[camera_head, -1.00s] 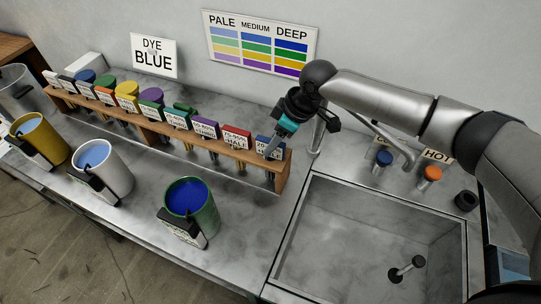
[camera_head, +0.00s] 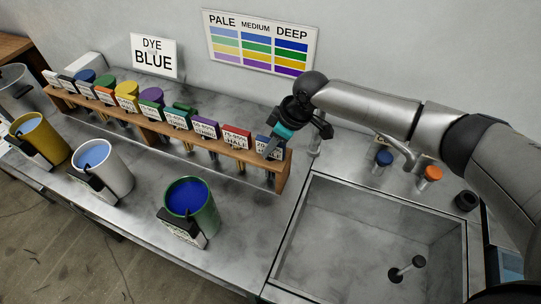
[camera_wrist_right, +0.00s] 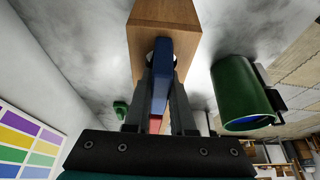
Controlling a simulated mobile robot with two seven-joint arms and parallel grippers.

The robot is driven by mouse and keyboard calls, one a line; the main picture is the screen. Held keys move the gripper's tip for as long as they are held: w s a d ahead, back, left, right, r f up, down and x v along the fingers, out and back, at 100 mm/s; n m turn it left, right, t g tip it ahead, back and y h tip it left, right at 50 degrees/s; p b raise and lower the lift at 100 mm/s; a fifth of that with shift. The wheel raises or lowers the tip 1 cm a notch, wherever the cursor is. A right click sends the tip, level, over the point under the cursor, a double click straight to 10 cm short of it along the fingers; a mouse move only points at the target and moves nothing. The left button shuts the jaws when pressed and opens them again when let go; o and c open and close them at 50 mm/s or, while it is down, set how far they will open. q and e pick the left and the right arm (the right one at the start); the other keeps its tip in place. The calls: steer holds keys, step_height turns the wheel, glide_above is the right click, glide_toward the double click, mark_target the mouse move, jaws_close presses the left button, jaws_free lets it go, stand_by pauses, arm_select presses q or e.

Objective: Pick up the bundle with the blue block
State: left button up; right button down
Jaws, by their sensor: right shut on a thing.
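The blue block (camera_head: 263,145) sits at the right end of the wooden rack (camera_head: 281,172), with a white label on its front. My right gripper (camera_head: 272,150) comes down on it from above. In the right wrist view, the two fingers (camera_wrist_right: 163,92) stand on either side of the blue block (camera_wrist_right: 161,62) and are shut on it. The block is still at the rack. The bundle below it is mostly hidden by the rack and the gripper. My left gripper is not in view.
A red block (camera_head: 236,137) stands just left of the blue one, in a row of labelled blocks. A green bucket (camera_head: 205,215) of blue liquid stands in front. The sink (camera_head: 345,240) and tap (camera_head: 402,150) are to the right. The wall is behind.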

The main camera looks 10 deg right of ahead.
steer(key=shift+r, duration=0.1)
stand_by(0.5)
step_height(320, 180, up, 18)
steer(key=p, duration=0.1)
steer(key=shift+r, duration=0.2)
stand_by(0.5)
stand_by(0.6)
